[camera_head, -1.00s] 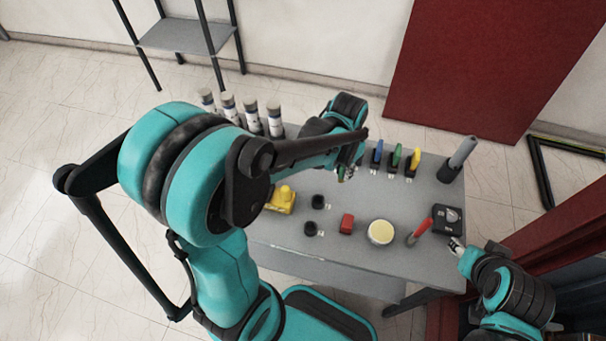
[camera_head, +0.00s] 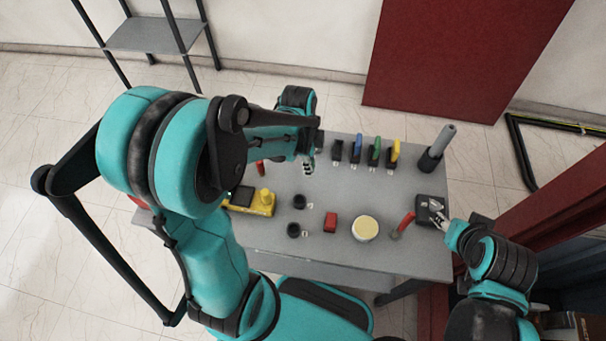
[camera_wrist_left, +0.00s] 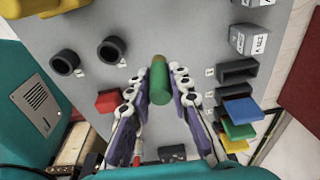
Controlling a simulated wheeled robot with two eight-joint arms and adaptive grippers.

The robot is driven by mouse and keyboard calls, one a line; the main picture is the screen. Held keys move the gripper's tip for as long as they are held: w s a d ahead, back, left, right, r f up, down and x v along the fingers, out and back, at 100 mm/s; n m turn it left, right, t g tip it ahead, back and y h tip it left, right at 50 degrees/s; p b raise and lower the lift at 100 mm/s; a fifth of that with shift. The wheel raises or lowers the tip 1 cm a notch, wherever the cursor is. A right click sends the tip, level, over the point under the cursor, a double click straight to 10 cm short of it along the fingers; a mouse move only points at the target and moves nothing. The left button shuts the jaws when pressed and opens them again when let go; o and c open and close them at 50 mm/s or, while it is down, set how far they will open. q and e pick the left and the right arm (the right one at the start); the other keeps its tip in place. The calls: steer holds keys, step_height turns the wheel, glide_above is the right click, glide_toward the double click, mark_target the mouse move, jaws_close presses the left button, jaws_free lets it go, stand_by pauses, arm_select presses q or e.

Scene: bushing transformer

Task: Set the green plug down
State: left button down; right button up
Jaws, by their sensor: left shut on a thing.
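The green plug (camera_wrist_left: 159,84), a green cylinder with a brownish end, is between the fingers of my left gripper (camera_wrist_left: 156,82) in the left wrist view. The left gripper is shut on it. In the head view the left gripper (camera_head: 308,164) is over the back of the grey table, left of the row of black holders; the plug is not clear there. My right gripper (camera_head: 438,216) is by the black box (camera_head: 425,204) at the table's right side; its finger opening is too small to judge.
Black holders with blue (camera_head: 356,148), green (camera_head: 375,152) and yellow (camera_head: 395,150) pieces stand at the back, beside an empty-looking holder (camera_head: 337,150). Two black cups (camera_head: 299,202), a red block (camera_head: 330,222), a round cream-topped piece (camera_head: 365,228) and a yellow piece (camera_head: 264,200) stand nearer.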

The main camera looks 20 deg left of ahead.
arm_select(q)
steer(key=shift+w+a+f, duration=0.1)
steer(key=shift+a+f, duration=0.45)
steer(key=shift+a, duration=0.25)
step_height(320, 180, down, 4)
steer(key=shift+f+b, duration=0.1)
steer(key=shift+b, duration=1)
steer(key=c, duration=1.4)
jaws_free()
